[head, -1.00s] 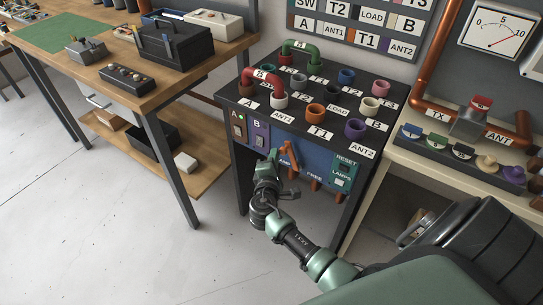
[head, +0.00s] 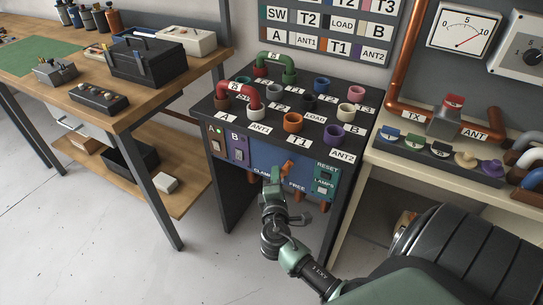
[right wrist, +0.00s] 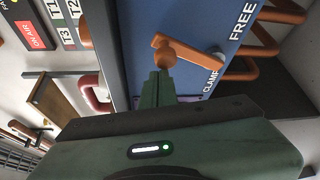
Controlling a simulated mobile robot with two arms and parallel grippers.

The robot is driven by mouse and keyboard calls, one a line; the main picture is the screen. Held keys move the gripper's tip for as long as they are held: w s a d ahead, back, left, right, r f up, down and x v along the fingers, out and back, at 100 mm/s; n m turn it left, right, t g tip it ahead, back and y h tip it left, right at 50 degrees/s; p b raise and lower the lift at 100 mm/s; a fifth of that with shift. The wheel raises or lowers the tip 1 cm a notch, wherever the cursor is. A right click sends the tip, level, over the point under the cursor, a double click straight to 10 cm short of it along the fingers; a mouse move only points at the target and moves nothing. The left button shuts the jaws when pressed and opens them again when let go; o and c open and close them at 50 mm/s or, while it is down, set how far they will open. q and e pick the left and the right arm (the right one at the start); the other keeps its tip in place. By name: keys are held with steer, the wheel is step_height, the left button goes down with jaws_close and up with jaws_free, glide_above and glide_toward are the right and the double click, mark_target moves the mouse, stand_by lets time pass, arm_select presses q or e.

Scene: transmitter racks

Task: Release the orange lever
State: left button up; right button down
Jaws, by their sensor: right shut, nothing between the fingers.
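The orange lever (head: 287,168) is on the blue front panel of the black patch unit, between the CLAMP and FREE labels. In the right wrist view the lever (right wrist: 190,49) shows larger, with a rounded end close to my fingertips. My right gripper (head: 274,177) is shut and empty, just below and left of the lever in the head view. In the right wrist view my right gripper's fingers (right wrist: 157,86) reach up to the lever's rounded end; I cannot tell whether they touch it. My left gripper is not in view.
The patch unit's top (head: 230,107) carries several coloured sockets and red and green bridging pipes. More orange hooks (right wrist: 262,40) stick out near FREE. A wooden workbench (head: 122,118) stands left and a cream bench (head: 398,158) right. Open floor lies in front.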

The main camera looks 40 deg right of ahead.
steer(key=shift+s+d, duration=0.1)
steer(key=shift+s, duration=0.1)
stand_by(0.5)
steer(key=f+v, duration=0.1)
steer(key=v, duration=0.6)
steer(key=shift+s+a+r, duration=0.3)
steer(key=shift+s+r, duration=0.05)
steer(key=shift+r, duration=0.1)
steer(key=s+a+f+m+g+y+p, duration=0.1)
steer(key=s+a+f+g+y, duration=0.2)
steer(key=f, duration=0.7)
steer(key=s+a+f+g+y, duration=0.15)
steer(key=s+f, duration=0.35)
steer(key=f, duration=0.6)
steer(key=s+a+f+m+g+y+p, duration=0.1)
steer(key=s+a+f+g+y, duration=0.2)
steer(key=f, duration=0.7)
steer(key=s+a+f+m+g+y, duration=0.1)
steer(key=s+f+m, duration=0.3)
steer(key=s, duration=0.8)
steer(key=s+a+f+m+g+y+p, duration=0.1)
steer(key=s+a+f+m+g+y, duration=0.1)
steer(key=s+f, duration=0.7)
steer(key=s+a+m+g, duration=0.1)
steer(key=s, duration=0.3)
steer(key=shift+a+m, duration=0.15)
steer(key=shift+m, duration=0.25)
